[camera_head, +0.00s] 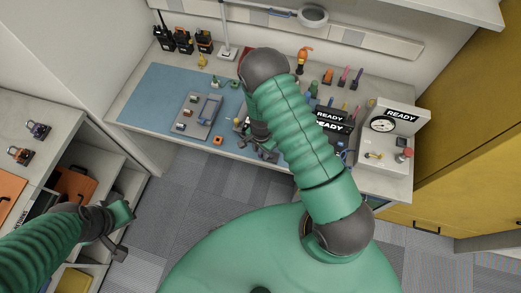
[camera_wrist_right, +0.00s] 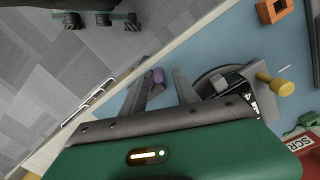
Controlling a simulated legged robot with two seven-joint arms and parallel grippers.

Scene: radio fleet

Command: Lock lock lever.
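In the right wrist view a lever with a yellow knob (camera_wrist_right: 284,88) sticks out beside a round dark part with a grey rim (camera_wrist_right: 222,80); I cannot tell for sure that this is the lock lever. My right gripper (camera_wrist_right: 160,82) has its two grey fingers apart, left of that part. A small purple piece (camera_wrist_right: 156,77) shows between or beyond the fingers; contact cannot be told. In the head view my right gripper (camera_head: 262,143) is partly hidden under my green right arm at the bench front. My left gripper (camera_head: 122,232) is open and empty at the lower left.
A gauge box (camera_head: 394,140) with a READY sign stands at the bench's right end. A blue mat (camera_head: 145,95) bears a grey fixture plate (camera_head: 198,116). Several radios (camera_head: 184,42) stand at the back left. An orange square part (camera_wrist_right: 272,10) lies near the bench edge.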

